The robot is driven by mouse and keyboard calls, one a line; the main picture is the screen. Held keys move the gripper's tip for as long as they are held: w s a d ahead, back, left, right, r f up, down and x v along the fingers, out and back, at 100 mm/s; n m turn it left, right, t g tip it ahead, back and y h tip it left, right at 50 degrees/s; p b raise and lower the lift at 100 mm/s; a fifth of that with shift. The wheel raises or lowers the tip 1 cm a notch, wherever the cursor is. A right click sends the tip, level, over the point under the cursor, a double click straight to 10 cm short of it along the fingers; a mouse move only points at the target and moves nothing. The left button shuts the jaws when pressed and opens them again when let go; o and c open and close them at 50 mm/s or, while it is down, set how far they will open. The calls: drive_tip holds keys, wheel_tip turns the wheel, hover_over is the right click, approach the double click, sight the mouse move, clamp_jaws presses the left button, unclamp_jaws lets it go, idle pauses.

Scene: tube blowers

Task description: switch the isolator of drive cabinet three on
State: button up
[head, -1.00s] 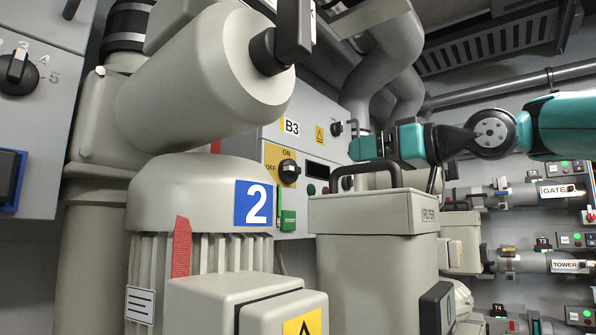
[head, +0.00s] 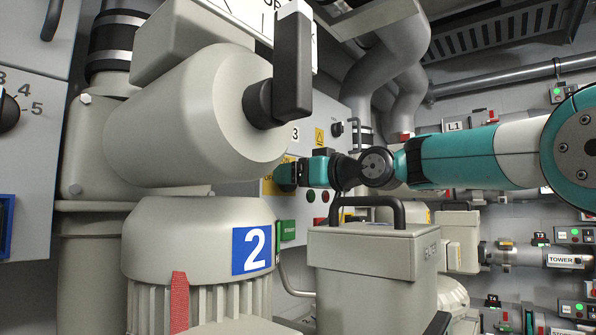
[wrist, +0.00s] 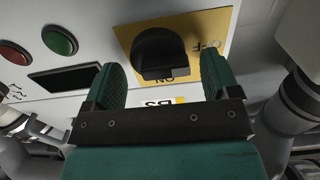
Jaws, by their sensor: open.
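The drive cabinet labelled B3 (wrist: 60,20) fills the back of the wrist view, its lettering upside down there. Its isolator is a black rotary knob (wrist: 165,50) on a yellow plate (wrist: 215,32) marked OFF and ON. My gripper (wrist: 163,66) is open, with one green finger on each side of the knob; I cannot tell whether either touches it. In the head view my gripper (head: 287,175) is in front of the yellow plate (head: 268,187) and hides the knob. The knob's pointer is too dark to read.
A large motor with a blue 2 sign (head: 252,249) and a black lever (head: 292,70) stand close at left. A filter box (head: 360,250) with a black handle stands below my arm. Red and green buttons (wrist: 60,40) and a dark display sit beside the knob.

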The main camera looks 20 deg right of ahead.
drive_tip(key=c, duration=0.9)
drive_tip(key=shift+m, duration=0.4)
drive_tip(key=m+p, duration=0.1)
drive_tip(key=m, duration=0.4)
drive_tip(key=m+p, duration=0.1)
drive_tip(key=m, duration=0.5)
drive_tip(key=m+p, duration=0.2)
drive_tip(key=m, duration=0.4)
drive_tip(key=shift+w+d+f, duration=0.15)
drive_tip(key=shift+d, duration=0.1)
